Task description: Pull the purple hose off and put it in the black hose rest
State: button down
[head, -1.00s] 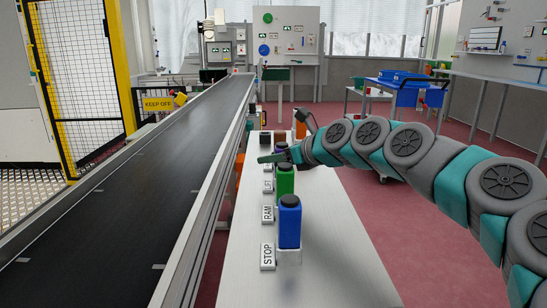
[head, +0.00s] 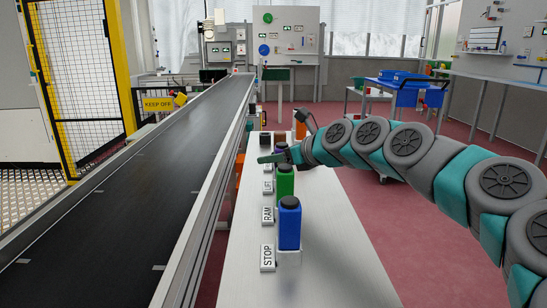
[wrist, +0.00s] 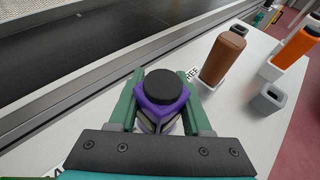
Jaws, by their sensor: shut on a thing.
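The purple hose (wrist: 161,108) is a block-like piece with a round black top, in the middle of the wrist view. My gripper (wrist: 160,110) is shut on it, with a green finger on each side. A pale grey part shows just below the purple piece; I cannot tell whether the hose is seated in it or free of it. In the head view my gripper (head: 278,157) is over the pale bench, behind the green piece, and hides the purple hose. I cannot make out a black hose rest for certain.
A blue piece (head: 289,223) and a green piece (head: 285,181) stand in front of my gripper. A brown piece (wrist: 222,60), an orange piece (wrist: 296,47) and an empty grey socket (wrist: 268,99) are beyond it. The conveyor (head: 150,165) runs along the left.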

jog(key=shift+r+p, duration=0.45)
jog(key=shift+r, duration=0.05)
jog(key=c, duration=0.8)
grip_release()
jog(key=shift+c, duration=0.2)
grip_shut()
jog(key=shift+r, duration=0.1)
jog(key=shift+r+p, duration=0.8)
jog(key=shift+r, duration=0.25)
